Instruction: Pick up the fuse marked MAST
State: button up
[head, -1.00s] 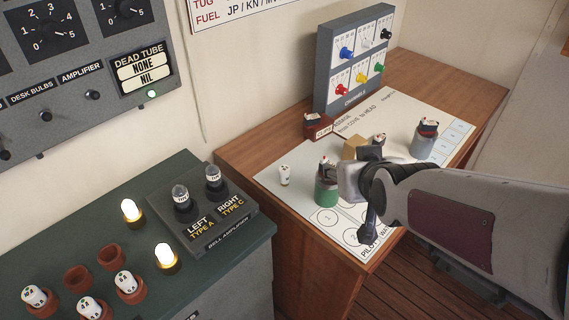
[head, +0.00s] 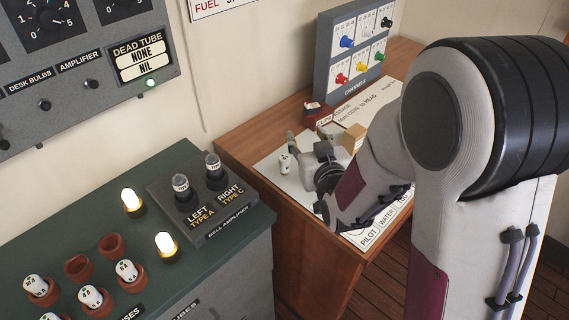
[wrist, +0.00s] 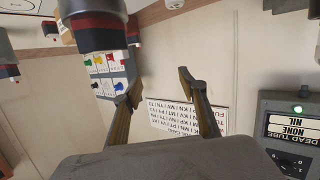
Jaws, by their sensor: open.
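I cannot read MAST on any fuse. White-topped fuses sit in brown sockets on the green console at lower left in the head view: one at the left (head: 36,285), one at the right (head: 127,270) and one nearer (head: 92,296). A small white upright piece (head: 284,163) stands on the desk sheet; its marking is too small to read. My gripper (head: 301,147) is over the desk near that piece, partly hidden by my own arm.
Two brown sockets (head: 78,267) on the console are empty. Lit bulbs (head: 133,201) and a bell amplifier box (head: 203,197) stand behind them. A channel panel (head: 350,55) stands at the desk's back. A dark-red-banded cylinder (wrist: 95,30) looms close in the wrist view.

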notch_tip(320, 180, down, 2)
jog(key=a, duration=0.2)
jog(key=t+y, duration=0.1)
jog(key=t, duration=0.1)
send_near(286, 165)
jog(key=w, duration=0.1)
jog(key=w+a, duration=0.1)
jog(key=w, duration=0.1)
jog(key=w+r, duration=0.1)
jog(key=shift+w+a, duration=0.15)
jog(key=shift+w, duration=0.05)
jog(key=shift+s+f+t, duration=0.3)
jog(key=shift+s+f, duration=0.05)
jog(key=shift+f, duration=0.45)
jog(key=shift+w, duration=0.1)
jog(key=shift+x, duration=1.25)
jog(key=shift+w, duration=0.1)
jog(key=shift+x, duration=2.45)
jog(key=shift+c, duration=0.4)
